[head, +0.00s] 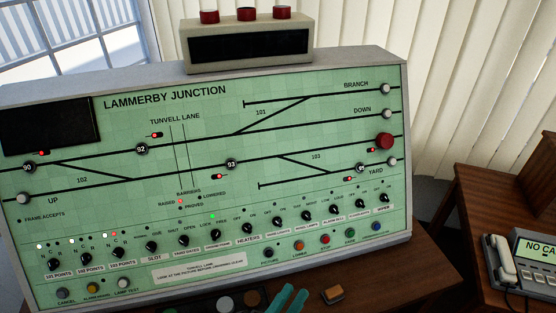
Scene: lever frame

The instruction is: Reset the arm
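Two narrow teal prongs (290,301) stick up at the bottom edge, in front of the panel on the desk. Whether my gripper holds anything is hidden.
A green signalling panel (300,130) with knobs, buttons and lamps fills most of the view. A telephone (505,262) sits on the right-hand desk.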

